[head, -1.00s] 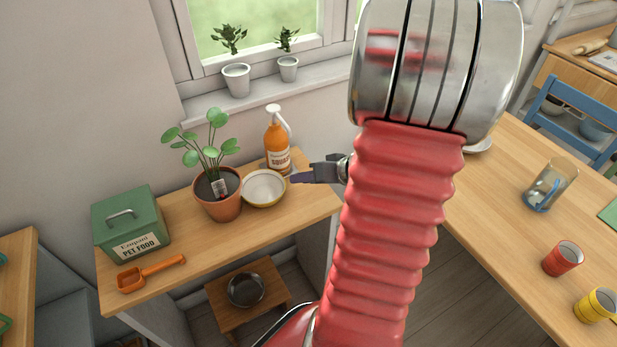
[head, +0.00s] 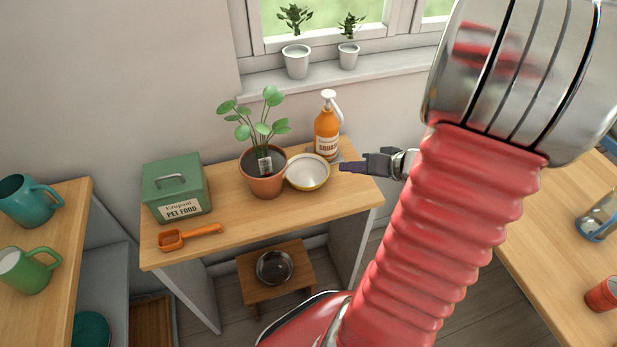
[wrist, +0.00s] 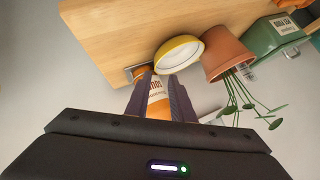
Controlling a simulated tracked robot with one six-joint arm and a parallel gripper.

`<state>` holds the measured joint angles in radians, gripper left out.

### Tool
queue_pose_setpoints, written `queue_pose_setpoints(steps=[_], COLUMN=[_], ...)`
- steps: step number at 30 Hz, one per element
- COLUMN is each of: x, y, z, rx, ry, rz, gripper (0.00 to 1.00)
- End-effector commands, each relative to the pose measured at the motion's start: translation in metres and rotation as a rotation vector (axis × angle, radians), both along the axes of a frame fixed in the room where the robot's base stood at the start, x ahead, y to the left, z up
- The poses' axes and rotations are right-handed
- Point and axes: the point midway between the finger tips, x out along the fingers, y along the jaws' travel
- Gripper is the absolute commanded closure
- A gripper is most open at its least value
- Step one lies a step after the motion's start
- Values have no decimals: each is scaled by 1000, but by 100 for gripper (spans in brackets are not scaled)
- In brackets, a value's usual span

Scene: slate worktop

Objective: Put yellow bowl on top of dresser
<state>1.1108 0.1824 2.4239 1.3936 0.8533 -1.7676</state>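The yellow bowl (head: 307,173), white inside with a yellow rim and outside, stands upright on a wood-topped unit (head: 230,222), between a potted plant and an orange bottle. In the head view, my gripper (head: 343,167) is just right of the bowl, apparently apart from it. In the wrist view, the fingers (wrist: 159,78) are spread with nothing held; the bowl (wrist: 180,54) is just beyond their tips and the bottle shows between them. I cannot tell which piece of furniture is the dresser.
Around the bowl are the terracotta plant pot (head: 263,180), the orange squash bottle (head: 327,132), a green pet food box (head: 177,187) and an orange scoop (head: 190,237). Mugs (head: 28,200) stand on a left-hand top. A low stool (head: 298,270) holds a dark metal bowl (head: 274,267).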

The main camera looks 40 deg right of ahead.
Motion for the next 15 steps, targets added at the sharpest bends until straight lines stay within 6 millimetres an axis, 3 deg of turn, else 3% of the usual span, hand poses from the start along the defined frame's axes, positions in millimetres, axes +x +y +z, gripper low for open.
queue_pose_setpoints(steps=[5, 15], x=[7, 21], y=[19, 125], z=[9, 50], rx=[6, 12], ry=[15, 147], rz=[46, 267], gripper=[79, 79])
